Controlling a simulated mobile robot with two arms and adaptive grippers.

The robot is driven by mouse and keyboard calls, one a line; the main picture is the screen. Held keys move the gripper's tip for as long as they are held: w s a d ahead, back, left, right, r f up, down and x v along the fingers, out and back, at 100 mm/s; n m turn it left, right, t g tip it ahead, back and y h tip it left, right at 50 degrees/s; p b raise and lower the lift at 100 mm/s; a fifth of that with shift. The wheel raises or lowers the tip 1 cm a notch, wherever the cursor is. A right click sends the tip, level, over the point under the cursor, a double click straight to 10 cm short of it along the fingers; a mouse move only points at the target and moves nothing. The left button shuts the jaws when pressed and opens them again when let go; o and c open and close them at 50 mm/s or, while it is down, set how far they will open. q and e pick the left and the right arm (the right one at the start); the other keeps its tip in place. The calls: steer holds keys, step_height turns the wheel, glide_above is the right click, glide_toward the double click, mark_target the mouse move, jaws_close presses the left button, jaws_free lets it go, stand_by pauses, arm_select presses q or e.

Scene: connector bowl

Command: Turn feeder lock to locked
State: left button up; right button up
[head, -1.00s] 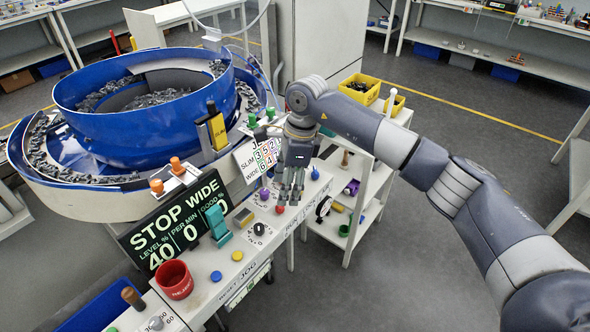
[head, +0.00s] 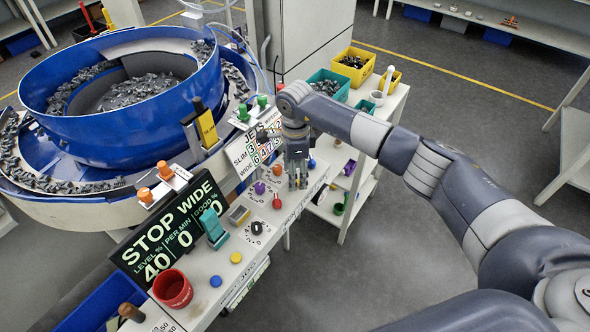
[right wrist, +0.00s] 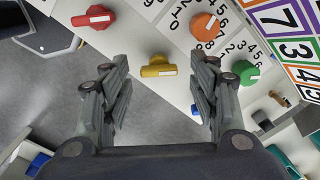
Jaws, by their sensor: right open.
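My right gripper (head: 297,184) is open and empty over the far end of the control panel (head: 230,262). An orange knob (right wrist: 205,27) and a green knob (right wrist: 240,72) have number dials. No readable label shows which knob is the feeder lock. My left gripper is out of view.
The blue bowl feeder (head: 115,120) with dark parts stands at the left. The display (head: 172,232) reads STOP WIDE. A red cup (head: 173,289) stands on the near panel. A white cart (head: 385,130) with bins stands right of the panel; open floor lies beyond.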

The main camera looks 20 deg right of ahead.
steer(key=shift+f, duration=0.45)
steer(key=c, duration=1.1)
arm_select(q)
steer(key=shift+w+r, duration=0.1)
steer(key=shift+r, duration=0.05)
arm_select(e)
steer(key=shift+o, duration=0.2)
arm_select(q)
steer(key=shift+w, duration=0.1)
